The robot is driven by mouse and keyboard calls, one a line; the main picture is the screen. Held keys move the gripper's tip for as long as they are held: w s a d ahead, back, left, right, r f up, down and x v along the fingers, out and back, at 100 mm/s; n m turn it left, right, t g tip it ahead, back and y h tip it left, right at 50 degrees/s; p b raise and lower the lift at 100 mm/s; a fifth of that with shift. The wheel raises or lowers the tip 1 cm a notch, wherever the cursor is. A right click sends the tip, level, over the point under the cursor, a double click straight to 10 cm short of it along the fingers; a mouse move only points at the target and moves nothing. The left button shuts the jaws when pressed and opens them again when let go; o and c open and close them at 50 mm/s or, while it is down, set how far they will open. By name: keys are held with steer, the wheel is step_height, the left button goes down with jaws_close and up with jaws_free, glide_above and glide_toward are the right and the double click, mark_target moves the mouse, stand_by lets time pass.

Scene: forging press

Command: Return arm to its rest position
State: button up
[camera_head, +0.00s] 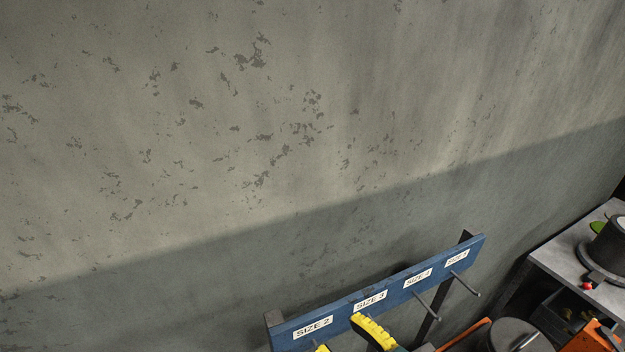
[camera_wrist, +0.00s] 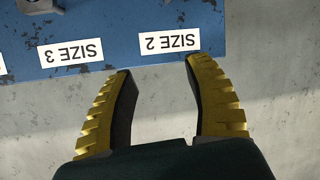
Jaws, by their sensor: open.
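My gripper (camera_head: 340,333) shows at the bottom edge of the head view, with yellow ribbed fingers partly cut off by the frame. In the wrist view my gripper (camera_wrist: 158,66) is open, with nothing between its fingers. Its fingertips appear at the edge of the blue rack board (camera_wrist: 110,20), near the "SIZE 2" label (camera_wrist: 169,41). I cannot tell whether they touch the board. The "SIZE 3" label (camera_wrist: 70,53) is left of the fingers. Most of my arm is out of view.
The blue rack board (camera_head: 390,288) has several size labels and bare-looking pegs (camera_head: 463,284) sticking out. A stained grey wall (camera_head: 250,150) fills the background. At right, a grey bench (camera_head: 563,255) carries a dark round object (camera_head: 610,245) and a small red knob (camera_head: 587,286).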

steer(key=w+a+r+t+h+p, duration=0.1)
steer(key=a+r+t+p, duration=0.15)
steer(key=r, duration=0.55)
steer(key=w+a+r+t+p, duration=0.1)
steer(key=a+r, duration=0.3)
steer(key=r, duration=0.4)
steer(key=s+d+r+m+t+h, duration=0.3)
steer(key=d+r+m, duration=0.1)
steer(key=r, duration=0.2)
steer(key=s+d+r+m+t+h, duration=0.3)
steer(key=s+r+m+t+h, duration=0.1)
steer(key=r, duration=0.3)
steer(key=shift+d+m+h, duration=0.3)
steer(key=shift+d+m, duration=0.05)
steer(key=shift+m, duration=0.15)
steer(key=shift+f, duration=0.1)
